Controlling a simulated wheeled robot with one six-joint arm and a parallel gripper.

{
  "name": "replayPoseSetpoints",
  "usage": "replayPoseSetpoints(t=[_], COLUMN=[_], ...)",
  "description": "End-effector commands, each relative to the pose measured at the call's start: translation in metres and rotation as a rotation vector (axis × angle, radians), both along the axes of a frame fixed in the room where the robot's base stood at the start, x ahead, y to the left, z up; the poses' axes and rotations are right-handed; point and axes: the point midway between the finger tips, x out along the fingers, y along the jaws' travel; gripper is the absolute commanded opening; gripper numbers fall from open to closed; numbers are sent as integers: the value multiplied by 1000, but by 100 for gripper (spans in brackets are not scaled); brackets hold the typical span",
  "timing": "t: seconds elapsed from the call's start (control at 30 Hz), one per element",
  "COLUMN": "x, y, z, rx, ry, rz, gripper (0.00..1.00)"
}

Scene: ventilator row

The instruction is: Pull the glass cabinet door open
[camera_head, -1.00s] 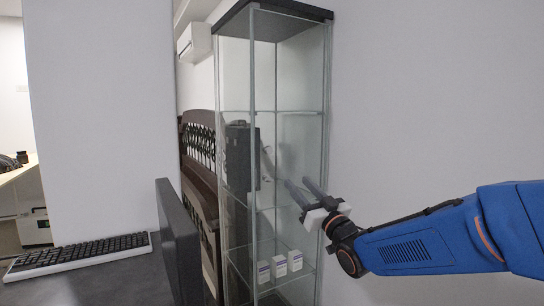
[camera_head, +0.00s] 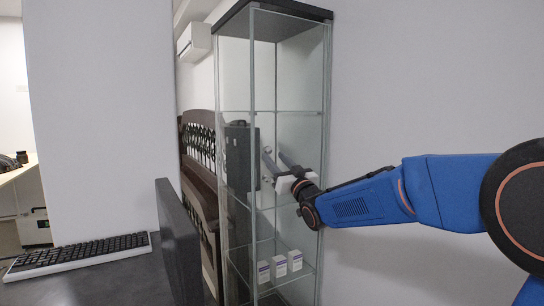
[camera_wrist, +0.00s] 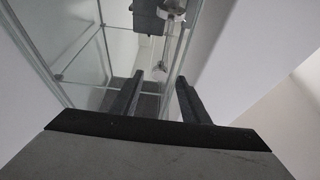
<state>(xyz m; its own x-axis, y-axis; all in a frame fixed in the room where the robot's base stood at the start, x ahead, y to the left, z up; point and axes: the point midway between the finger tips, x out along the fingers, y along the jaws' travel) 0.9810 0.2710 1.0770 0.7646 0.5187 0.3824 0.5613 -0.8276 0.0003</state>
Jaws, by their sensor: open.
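The tall glass cabinet (camera_head: 290,100) with a dark top stands against the wall in the head view, and its clear panes fill the upper left of the wrist view (camera_wrist: 75,45). I see no clear gap showing a door swung out, though the clear glass makes this hard to judge. My gripper (camera_head: 274,156) is open at mid-height in front of the cabinet's right-hand pane. In the wrist view its two dark fingers (camera_wrist: 158,82) are apart with nothing gripped. A small pale round shape shows between them; I cannot tell whether it is a handle or a reflection.
Three small white boxes (camera_head: 279,267) stand on a low shelf inside the cabinet. A dark desk (camera_head: 90,280) with a keyboard (camera_head: 78,254) and a thin dark panel (camera_head: 178,240) lies to the left. A plain wall is on the right.

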Motion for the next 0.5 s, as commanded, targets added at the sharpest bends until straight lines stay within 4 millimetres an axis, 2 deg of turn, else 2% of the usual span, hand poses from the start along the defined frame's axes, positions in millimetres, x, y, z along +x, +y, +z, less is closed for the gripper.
replayPoseSetpoints(t=[0.2,0.5], x=[19,24], y=[12,16], z=[9,12], rx=[0,0], ry=[0,0], rz=[0,-1], gripper=[42,42])
